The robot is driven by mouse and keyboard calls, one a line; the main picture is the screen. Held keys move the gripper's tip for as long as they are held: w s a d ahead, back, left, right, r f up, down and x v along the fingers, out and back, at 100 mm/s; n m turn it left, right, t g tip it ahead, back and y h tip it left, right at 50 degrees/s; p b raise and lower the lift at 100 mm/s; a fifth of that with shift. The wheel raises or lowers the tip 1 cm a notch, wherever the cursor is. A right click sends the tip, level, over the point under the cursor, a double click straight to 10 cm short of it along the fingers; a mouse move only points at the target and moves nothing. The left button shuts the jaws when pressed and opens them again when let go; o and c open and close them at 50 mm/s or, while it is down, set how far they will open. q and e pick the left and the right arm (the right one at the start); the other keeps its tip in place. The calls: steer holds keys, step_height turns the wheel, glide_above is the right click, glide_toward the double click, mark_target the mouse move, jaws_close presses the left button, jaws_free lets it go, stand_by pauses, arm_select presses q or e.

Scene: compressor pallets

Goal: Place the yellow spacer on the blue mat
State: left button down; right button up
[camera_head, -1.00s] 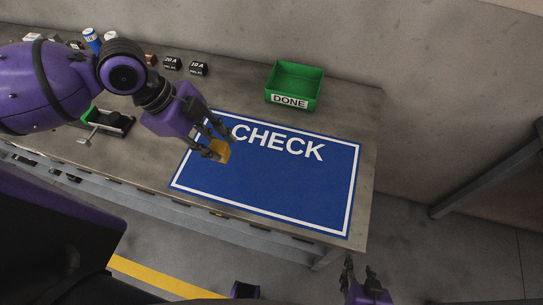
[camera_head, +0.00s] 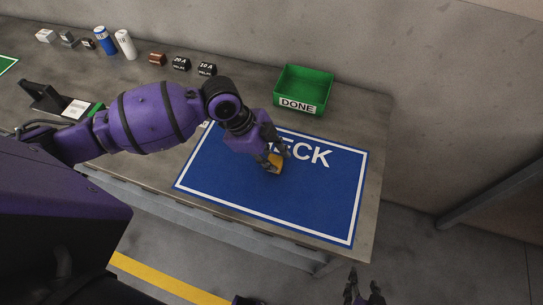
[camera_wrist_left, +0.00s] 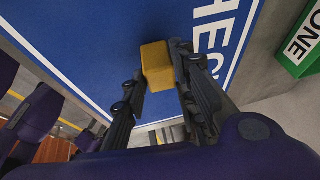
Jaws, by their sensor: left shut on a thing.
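The yellow spacer (camera_head: 274,165) is a small block between the fingers of my left gripper (camera_head: 277,160), over the upper middle of the blue mat (camera_head: 240,195). In the left wrist view the spacer (camera_wrist_left: 157,65) sits between both fingertips, with the blue mat (camera_wrist_left: 95,45) behind it. I cannot tell whether the spacer touches the mat. The mat carries a white border and the word CHECK, partly covered by my left gripper. My right gripper (camera_head: 364,292) is at the bottom edge, off the table, with its fingers apart and empty.
A green DONE bin (camera_head: 304,88) stands behind the mat. Two black relays (camera_head: 207,69), a copper-coloured part (camera_head: 157,58), a white cylinder (camera_head: 125,44) and a blue cylinder (camera_head: 105,41) stand along the back. The mat's right and front parts are clear.

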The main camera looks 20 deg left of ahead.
arm_select(q)
steer(key=shift+f, duration=0.25)
steer(key=c, duration=1.4)
jaws_free()
steer(key=shift+r, duration=0.1)
steer(key=v, duration=1.2)
